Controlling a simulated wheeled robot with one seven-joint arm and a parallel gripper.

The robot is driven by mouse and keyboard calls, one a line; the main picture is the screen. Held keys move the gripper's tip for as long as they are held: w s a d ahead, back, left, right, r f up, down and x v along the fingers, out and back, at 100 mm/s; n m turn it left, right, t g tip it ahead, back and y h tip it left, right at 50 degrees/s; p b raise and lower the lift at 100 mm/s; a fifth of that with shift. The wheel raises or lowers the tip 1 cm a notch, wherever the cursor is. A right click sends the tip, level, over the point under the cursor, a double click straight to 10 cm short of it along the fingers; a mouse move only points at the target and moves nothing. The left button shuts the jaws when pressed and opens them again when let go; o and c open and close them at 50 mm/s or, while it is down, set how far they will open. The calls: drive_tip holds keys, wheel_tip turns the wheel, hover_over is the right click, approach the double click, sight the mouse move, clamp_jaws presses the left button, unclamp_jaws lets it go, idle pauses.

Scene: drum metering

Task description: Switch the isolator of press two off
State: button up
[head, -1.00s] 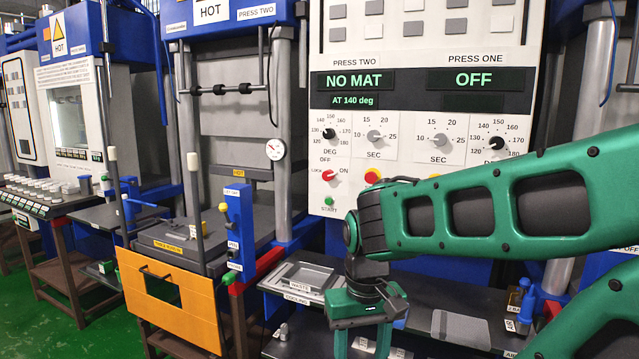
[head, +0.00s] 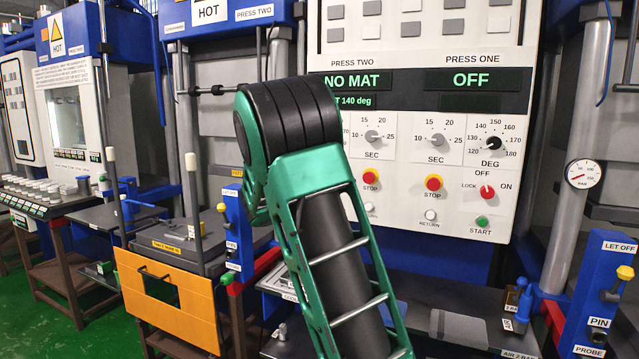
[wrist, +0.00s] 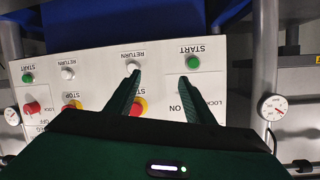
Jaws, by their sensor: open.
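The isolator of press two is hidden in both views: my arm covers it in the head view, my gripper in the wrist view. Its ON and LOCK labels show by the right finger in the upside-down wrist view, below press two's green START button (wrist: 193,62). My gripper (wrist: 160,78) is open, its fingers apart and pointing at the panel (wrist: 110,60). I see nothing between the fingertips; contact with the knob cannot be told. In the head view my gripper is hidden. The press two display (head: 353,80) reads NO MAT.
Press one's red isolator knob (head: 487,191) is close by on the same panel; it also shows in the wrist view (wrist: 32,108). Red stop buttons (head: 433,182) and white RETURN buttons (head: 430,215) lie between. A pressure gauge (wrist: 272,107) stands beside the panel.

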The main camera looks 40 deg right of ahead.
drive_tip(key=w+a+r+t+h, duration=0.2)
drive_tip(key=w+r+h, duration=0.1)
drive_tip(key=w+r, duration=0.35)
drive_tip(key=w+x, duration=0.1)
drive_tip(key=x, duration=1)
drive_tip(key=shift+a+f, duration=0.1)
drive_tip(key=shift+f, duration=0.05)
drive_tip(key=c, duration=1)
